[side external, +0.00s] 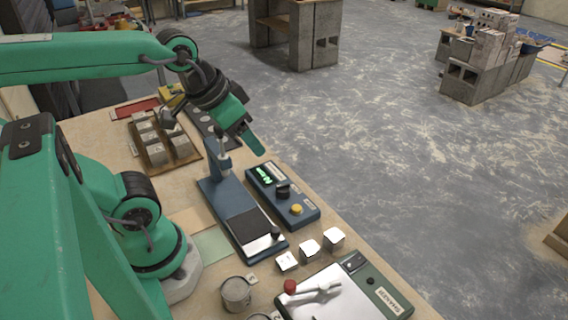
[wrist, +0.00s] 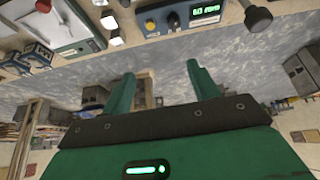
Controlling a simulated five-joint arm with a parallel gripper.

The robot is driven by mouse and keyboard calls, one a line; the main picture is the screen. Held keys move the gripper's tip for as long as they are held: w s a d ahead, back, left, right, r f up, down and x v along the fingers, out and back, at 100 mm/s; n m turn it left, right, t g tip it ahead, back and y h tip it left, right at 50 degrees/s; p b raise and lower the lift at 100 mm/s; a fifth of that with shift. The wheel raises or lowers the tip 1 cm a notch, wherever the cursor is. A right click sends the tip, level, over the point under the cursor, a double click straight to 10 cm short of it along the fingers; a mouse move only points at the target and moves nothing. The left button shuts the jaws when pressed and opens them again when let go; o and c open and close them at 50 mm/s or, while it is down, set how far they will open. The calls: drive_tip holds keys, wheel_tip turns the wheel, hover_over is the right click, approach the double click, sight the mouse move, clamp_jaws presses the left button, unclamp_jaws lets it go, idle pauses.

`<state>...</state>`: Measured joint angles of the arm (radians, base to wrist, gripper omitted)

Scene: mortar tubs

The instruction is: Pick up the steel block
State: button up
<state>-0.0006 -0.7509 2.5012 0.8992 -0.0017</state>
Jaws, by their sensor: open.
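Several small metal-looking blocks are in view; I cannot tell from the pictures which is the steel one. Three shiny cubes stand in a row near the table's right edge: a left one (side external: 287,261), a middle one (side external: 309,249) and a right one (side external: 334,238). One shiny cube also shows at the top of the wrist view (wrist: 108,21). More greyish blocks (side external: 156,154) sit in a wooden tray at the back left. My gripper (side external: 243,130) is open and empty above the back of the table, apart from all the cubes. Its two green fingers spread in the wrist view (wrist: 161,84).
A blue press-like stand (side external: 213,186) and a blue box with a green display (side external: 281,195) lie between my gripper and the shiny cubes. A plate-topped device (side external: 345,295) and a metal cup (side external: 236,291) stand at the front. Floor lies beyond the right edge.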

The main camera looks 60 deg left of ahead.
drive_tip(key=shift+w, duration=0.15)
drive_tip(key=g, duration=0.6)
hover_over(334, 236)
drive_tip(key=shift+n, duration=0.3)
wheel_tip(334, 236, down, 16)
drive_tip(key=shift+a+f, duration=0.15)
drive_tip(key=shift+w+f, duration=0.1)
drive_tip(key=shift+f, duration=0.15)
drive_tip(key=shift+f, duration=0.1)
drive_tip(key=shift+f, duration=1.15)
drive_tip(key=shift+f, duration=0.15)
